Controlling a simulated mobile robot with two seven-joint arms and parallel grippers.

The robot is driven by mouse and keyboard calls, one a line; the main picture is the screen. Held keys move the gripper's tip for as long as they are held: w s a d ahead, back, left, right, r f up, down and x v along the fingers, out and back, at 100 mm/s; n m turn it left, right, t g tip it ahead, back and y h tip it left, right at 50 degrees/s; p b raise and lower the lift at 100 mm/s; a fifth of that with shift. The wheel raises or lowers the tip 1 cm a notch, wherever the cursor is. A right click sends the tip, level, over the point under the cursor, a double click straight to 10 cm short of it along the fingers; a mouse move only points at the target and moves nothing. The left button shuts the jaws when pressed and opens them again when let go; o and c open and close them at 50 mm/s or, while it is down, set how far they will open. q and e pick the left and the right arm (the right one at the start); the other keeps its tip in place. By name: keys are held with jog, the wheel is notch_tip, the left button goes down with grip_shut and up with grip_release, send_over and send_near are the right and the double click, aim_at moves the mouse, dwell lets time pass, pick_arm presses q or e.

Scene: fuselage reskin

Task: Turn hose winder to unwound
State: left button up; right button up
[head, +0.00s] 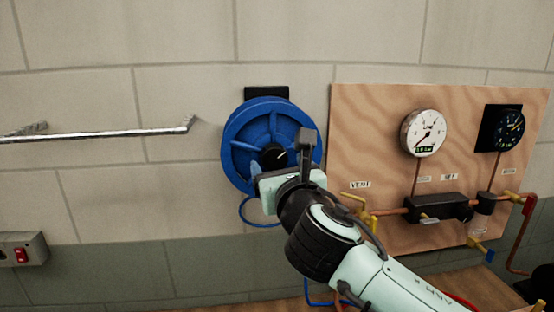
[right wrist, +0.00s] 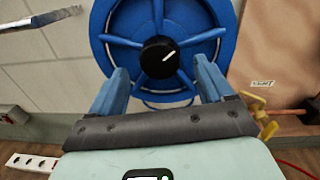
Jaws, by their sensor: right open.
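The hose winder (head: 240,135) is a blue spoked reel on the wall, with a black round knob (head: 272,156) at its hub. The knob (right wrist: 160,57) has a white pointer line slanting up to the right. A thin blue hose hangs in a loop under the reel. My right gripper (head: 281,162) is in front of the reel. In the right wrist view its two blue fingers (right wrist: 160,80) are spread, one on each side of the knob, with nothing between them. I cannot tell how far the fingertips are from the knob. My left gripper does not show.
A wooden panel (head: 375,120) right of the reel carries a white gauge (head: 423,133), a black gauge (head: 503,127), pipes and yellow valve handles. A metal bar (head: 100,134) juts along the wall at left. A box with a red switch (head: 21,254) is at lower left.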

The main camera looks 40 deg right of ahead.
aim_at(274, 157)
jog(key=shift+x, duration=1.35)
jog(key=c, duration=1)
jog(key=shift+c, duration=0.2)
